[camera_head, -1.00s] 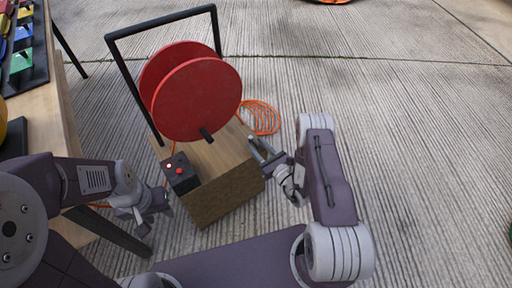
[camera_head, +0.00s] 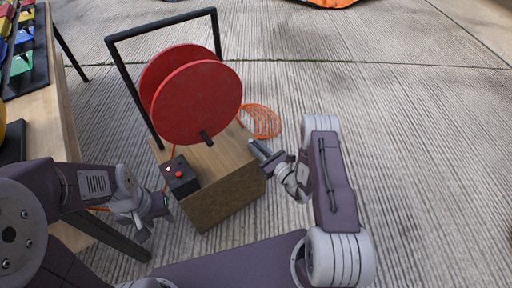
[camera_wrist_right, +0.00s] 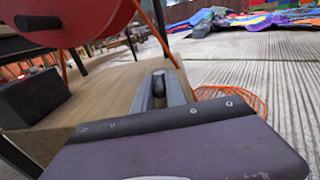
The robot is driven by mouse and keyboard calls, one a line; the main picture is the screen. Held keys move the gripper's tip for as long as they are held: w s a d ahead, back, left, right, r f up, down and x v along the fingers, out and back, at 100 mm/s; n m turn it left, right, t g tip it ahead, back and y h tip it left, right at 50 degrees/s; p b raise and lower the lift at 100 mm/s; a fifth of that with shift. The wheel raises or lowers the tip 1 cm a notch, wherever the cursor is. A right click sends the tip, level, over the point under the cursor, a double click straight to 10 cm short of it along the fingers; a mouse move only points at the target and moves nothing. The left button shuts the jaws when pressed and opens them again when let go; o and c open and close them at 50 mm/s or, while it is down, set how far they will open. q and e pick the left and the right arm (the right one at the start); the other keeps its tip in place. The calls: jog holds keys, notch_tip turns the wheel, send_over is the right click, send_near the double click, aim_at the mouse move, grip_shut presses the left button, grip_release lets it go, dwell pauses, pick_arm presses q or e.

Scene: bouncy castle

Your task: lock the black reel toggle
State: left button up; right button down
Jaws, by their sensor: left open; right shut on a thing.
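The reel stands on a wooden box (camera_head: 225,190). It has red discs (camera_head: 198,100) and a short black crank handle (camera_head: 206,137). My right gripper (camera_head: 256,149) is at the right upper edge of the box. In the right wrist view its fingers (camera_wrist_right: 161,92) are closed around a small dark rounded piece, which looks like the black toggle (camera_wrist_right: 158,83). The fingers hide most of it, and its position cannot be told. My left gripper (camera_head: 146,222) is open and empty, left of the box.
A black control box (camera_head: 180,177) with a red button sits at the box's left front. A black frame (camera_head: 160,24) rises around the reel. A wooden table (camera_head: 55,100) stands left. Concrete on the right is clear.

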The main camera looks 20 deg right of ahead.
jog(key=n+g+y, duration=0.1)
jog(key=d+n+y, duration=0.1)
jog(key=y, duration=0.1)
jog(key=shift+w+f+g+b, duration=0.1)
jog(key=shift+w+g+b, duration=0.1)
jog(key=shift+g+b, duration=0.15)
jog(key=shift+w+d+f+n+g+y+b, duration=0.1)
jog(key=shift+n+g+y+b, duration=0.25)
jog(key=shift+n+g+y, duration=0.2)
jog(key=shift+w+d+n+g+y+b, duration=0.1)
jog(key=shift+n+g+y+b, duration=0.25)
jog(key=shift+n+y, duration=0.25)
jog(key=n+g+y+b, duration=0.1)
jog(key=n+g+b, duration=0.1)
jog(key=b, duration=0.1)
jog(key=w+n+g+y+b, duration=0.1)
jog(key=n+g+y+b, duration=0.1)
jog(key=g+b, duration=0.1)
jog(key=n+g+y+b, duration=0.1)
jog(key=n+g+b, duration=0.1)
jog(key=g+b, duration=0.1)
jog(key=shift+w+d+f+g+y+b, duration=0.25)
jog(key=shift+d+y+b, duration=0.1)
jog(key=shift+b, duration=0.1)
jog(key=shift+w+r+n+g+b, duration=0.2)
jog(key=shift+n+g+b, duration=0.35)
jog(key=shift+g+b, duration=0.35)
jog(key=shift+r+b, duration=0.2)
jog(key=shift+b, duration=0.15)
